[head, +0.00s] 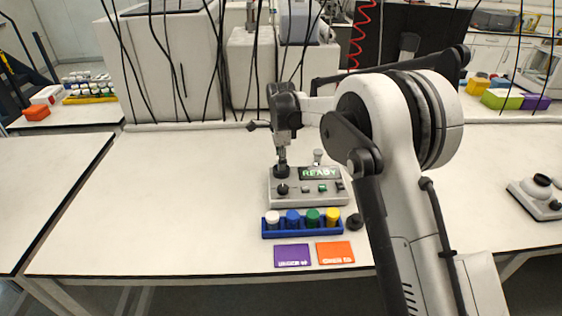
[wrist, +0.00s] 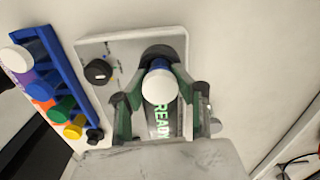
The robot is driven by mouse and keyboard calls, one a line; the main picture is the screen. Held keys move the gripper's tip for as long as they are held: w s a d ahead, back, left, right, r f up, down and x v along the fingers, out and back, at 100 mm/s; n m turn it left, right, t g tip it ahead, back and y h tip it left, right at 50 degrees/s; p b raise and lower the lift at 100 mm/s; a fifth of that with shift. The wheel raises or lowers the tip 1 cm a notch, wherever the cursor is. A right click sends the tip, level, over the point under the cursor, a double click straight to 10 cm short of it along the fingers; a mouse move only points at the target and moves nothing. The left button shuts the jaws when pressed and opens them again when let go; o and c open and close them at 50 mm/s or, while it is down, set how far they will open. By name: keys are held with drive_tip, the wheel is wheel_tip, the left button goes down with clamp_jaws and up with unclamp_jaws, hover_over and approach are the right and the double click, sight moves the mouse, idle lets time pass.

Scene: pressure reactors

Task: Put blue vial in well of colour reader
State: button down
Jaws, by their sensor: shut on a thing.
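The colour reader (head: 310,198) is a grey box on the bench with a green READY display (head: 320,173). My gripper (head: 282,162) points down at the dark round well at its back left. In the wrist view my gripper (wrist: 159,92) is shut on a vial (wrist: 158,84) with a white top and a blue edge showing beneath it. The vial is at the dark ring of the well (wrist: 162,51); I cannot tell how deep it sits. The display shows between the fingers.
A blue rack (head: 306,232) in front of the reader holds white, blue, green and yellow-topped vials. Purple (head: 292,255) and orange (head: 335,252) cards lie nearer the front edge. A dark knob (head: 354,221) stands right of the rack. The bench left is clear.

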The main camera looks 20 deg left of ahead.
drive_tip(key=shift+f, duration=0.25)
drive_tip(key=c, duration=0.8)
unclamp_jaws()
drive_tip(key=shift+c, duration=0.2)
drive_tip(key=shift+r, duration=0.15)
drive_tip(key=shift+r+p, duration=0.9)
drive_tip(key=shift+r, duration=2.45)
